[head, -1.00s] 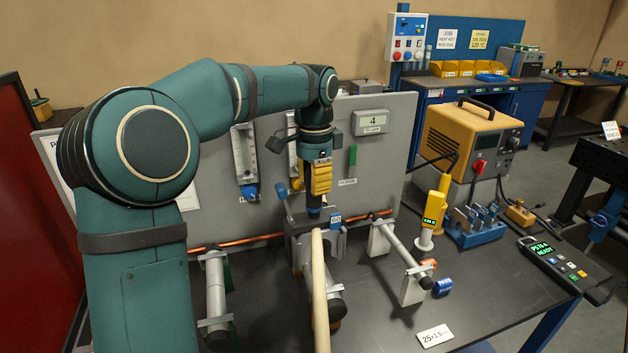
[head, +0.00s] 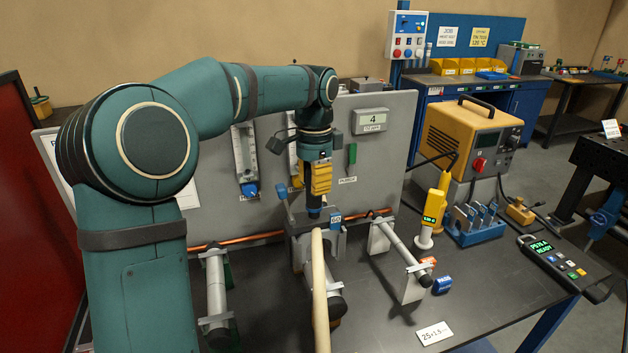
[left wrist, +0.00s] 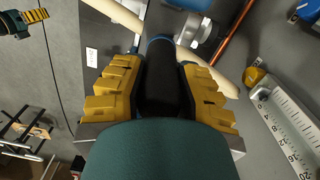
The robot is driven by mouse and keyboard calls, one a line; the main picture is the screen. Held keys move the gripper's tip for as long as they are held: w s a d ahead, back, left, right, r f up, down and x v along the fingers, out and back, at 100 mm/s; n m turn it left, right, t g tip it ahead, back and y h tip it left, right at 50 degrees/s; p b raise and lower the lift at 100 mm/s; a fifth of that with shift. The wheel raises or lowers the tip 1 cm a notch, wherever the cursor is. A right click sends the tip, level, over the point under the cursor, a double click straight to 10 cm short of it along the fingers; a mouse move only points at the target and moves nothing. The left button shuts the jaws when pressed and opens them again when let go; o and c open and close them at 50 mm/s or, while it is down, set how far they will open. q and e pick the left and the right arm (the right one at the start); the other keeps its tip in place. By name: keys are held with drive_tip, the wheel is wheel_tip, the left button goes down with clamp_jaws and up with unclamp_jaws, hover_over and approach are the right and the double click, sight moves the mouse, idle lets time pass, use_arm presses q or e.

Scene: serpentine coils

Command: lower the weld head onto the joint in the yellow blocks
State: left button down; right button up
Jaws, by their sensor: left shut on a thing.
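My left gripper (head: 320,179) has yellow ribbed finger pads and points down at the bench. It is shut on a dark cylindrical weld head (head: 314,205), which also shows between the pads in the left wrist view (left wrist: 160,80). The weld head's lower end is close above a grey clamp fixture (head: 300,245) with a blue numbered block (head: 336,220); I cannot tell whether they touch. The clamp blocks look grey, not yellow. The joint itself is hidden. My right gripper (left wrist: 30,18) is at the top left of the left wrist view; its opening does not show.
A copper tube (head: 264,236) runs along the grey back panel (head: 385,150). A yellow power unit (head: 460,140) and a pendant (head: 560,264) stand at right.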

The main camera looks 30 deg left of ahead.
sight(314, 217)
use_arm(q)
drive_tip(key=shift+f+b, duration=0.9)
drive_tip(key=shift+f, duration=1)
drive_tip(key=shift+f+b, duration=1.1)
drive_tip(key=shift+f, duration=1.6)
idle(1.4)
drive_tip(key=c, duration=0.7)
unclamp_jaws()
drive_tip(key=shift+f, duration=0.15)
wheel_tip(314, 217, up, 12)
drive_tip(key=shift+w+r, duration=0.1)
drive_tip(key=shift+r, duration=0.05)
